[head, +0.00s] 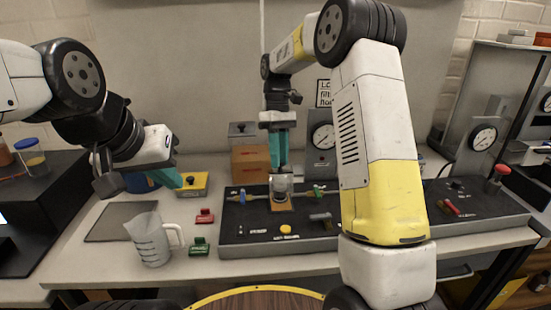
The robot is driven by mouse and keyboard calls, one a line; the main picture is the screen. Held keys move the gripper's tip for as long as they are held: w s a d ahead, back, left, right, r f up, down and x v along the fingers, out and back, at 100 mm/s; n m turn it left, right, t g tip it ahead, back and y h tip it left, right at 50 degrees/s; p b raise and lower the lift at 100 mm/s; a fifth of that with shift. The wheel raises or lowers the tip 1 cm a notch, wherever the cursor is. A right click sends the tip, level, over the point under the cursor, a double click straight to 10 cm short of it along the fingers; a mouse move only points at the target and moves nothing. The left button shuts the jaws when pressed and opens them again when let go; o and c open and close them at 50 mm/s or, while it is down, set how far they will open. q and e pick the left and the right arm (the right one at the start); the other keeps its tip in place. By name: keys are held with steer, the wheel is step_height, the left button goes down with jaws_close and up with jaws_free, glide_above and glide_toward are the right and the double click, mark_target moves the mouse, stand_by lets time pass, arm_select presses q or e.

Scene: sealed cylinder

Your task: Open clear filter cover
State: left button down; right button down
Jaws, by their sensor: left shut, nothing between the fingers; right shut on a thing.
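The clear filter housing (283,186) stands upright on an orange-brown base on the dark panel (232,232), with a blue valve on its left and a green one on its right. My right gripper (279,168) reaches down from above with teal fingers shut on the top of the clear filter cover. The fingers hide part of the cover, and I cannot tell whether it is lifted off its base. My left gripper (180,181) is shut and empty, above the table at the left, well apart from the filter.
A measuring jug (151,240), a grey mat (112,222), a red block (204,216) and a green block (199,246) are left of the panel. My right arm hides the panel's right part.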

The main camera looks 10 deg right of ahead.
steer(key=shift+w, duration=1.1)
steer(key=shift+d+f, duration=0.1)
steer(key=c, duration=1.2)
jaws_free()
steer(key=shift+v, duration=3.95)
